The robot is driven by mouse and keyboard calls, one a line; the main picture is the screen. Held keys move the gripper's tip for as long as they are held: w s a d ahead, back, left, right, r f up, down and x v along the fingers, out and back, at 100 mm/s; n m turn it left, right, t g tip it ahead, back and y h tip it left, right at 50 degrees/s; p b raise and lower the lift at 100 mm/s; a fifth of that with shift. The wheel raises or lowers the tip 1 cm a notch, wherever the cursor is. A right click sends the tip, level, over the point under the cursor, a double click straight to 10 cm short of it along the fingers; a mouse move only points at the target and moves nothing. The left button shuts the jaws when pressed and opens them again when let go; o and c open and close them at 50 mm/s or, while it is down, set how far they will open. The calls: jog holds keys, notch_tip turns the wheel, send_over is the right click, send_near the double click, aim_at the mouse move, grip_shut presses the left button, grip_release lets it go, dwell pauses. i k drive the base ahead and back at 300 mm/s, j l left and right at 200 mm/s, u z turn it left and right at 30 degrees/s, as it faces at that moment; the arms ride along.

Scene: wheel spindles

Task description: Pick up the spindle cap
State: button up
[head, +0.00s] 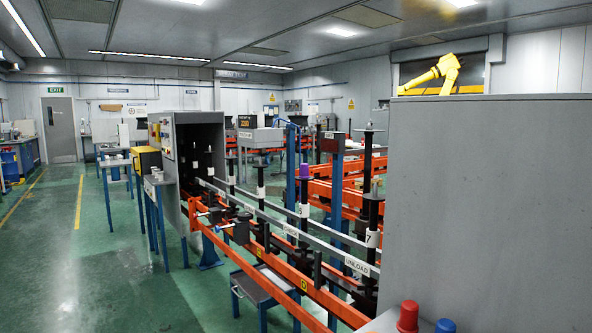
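A purple cap-like piece (304,170) sits on top of an upright dark spindle (304,192) in the middle of the rail line. A red cap-shaped piece (408,317) and a blue one (446,326) stand at the bottom right, cut off by the picture's lower edge. I cannot tell which of these is the spindle cap of the task. Another dark spindle (374,212) with a white label stands farther right. My gripper is not in view.
Orange and grey rails (262,262) run from a grey cabinet (198,150) toward the lower right. A large grey panel (485,200) blocks the right side. A low blue-legged table (262,290) stands by the rails. Green floor (120,280) is open at left.

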aim_at(305, 172)
jog(key=i+j, duration=0.4)
jog(key=i, duration=0.15)
jog(key=i+j, duration=0.85)
jog(key=i, duration=0.3)
jog(key=i+j, duration=0.4)
jog(key=i, duration=0.15)
jog(key=i+j+z, duration=0.6)
jog(key=z, duration=0.15)
jog(key=j+z, duration=0.1)
jog(key=z, duration=0.85)
